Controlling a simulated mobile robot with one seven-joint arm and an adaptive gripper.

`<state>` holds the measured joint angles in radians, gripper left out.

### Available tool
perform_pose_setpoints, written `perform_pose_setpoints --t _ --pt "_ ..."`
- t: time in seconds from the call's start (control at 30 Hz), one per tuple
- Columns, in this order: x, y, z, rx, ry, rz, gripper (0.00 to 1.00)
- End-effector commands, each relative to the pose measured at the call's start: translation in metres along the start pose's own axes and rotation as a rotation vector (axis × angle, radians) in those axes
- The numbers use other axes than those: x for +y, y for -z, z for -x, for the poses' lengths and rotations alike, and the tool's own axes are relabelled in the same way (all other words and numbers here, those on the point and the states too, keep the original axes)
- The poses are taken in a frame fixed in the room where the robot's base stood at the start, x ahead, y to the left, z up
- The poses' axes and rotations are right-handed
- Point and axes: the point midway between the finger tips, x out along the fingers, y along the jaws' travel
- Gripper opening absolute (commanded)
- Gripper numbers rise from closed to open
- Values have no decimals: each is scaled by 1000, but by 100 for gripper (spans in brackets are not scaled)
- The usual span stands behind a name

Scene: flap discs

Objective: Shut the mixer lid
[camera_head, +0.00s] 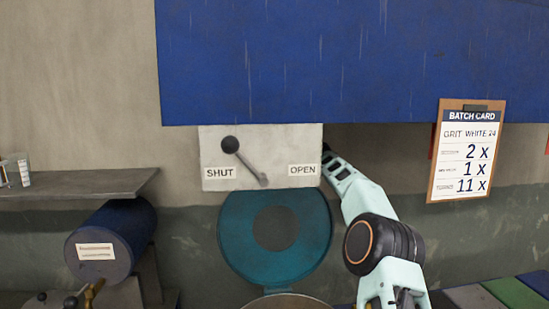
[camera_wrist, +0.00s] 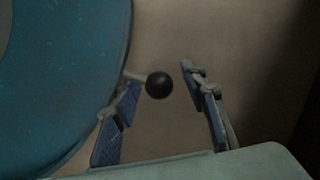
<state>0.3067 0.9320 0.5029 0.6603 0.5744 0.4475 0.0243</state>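The teal round mixer lid (camera_head: 237,242) stands raised against the wall, behind a bowl rim (camera_head: 287,301) at the bottom edge. Above it, a pale panel (camera_head: 275,142) is marked SHUT at left and OPEN at right. Its lever (camera_head: 246,163) leans up-left, with a black knob (camera_head: 230,144) towards the SHUT side. My gripper reaches the panel's right edge; its fingertips are unclear there. In the wrist view my gripper (camera_wrist: 160,78) is open, with a black ball on a short rod (camera_wrist: 158,85) between its fingers. The lid (camera_wrist: 70,80) fills the left. I cannot tell which knob this is.
A blue hood (camera_head: 300,60) hangs overhead. A batch card (camera_head: 465,155) is on the wall at right. At left are a shelf (camera_head: 80,185) with a clear beaker (camera_head: 20,170) and a blue drum (camera_head: 125,235) below. Coloured blocks (camera_head: 515,292) lie at bottom right.

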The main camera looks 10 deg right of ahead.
Motion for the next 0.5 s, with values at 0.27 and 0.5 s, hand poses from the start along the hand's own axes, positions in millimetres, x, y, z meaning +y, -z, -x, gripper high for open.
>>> perform_pose_setpoints --t 0.27,0.5 --pt "0 0 0 0 0 0 28" --pt "-1 0 0 0 1 -1 1"
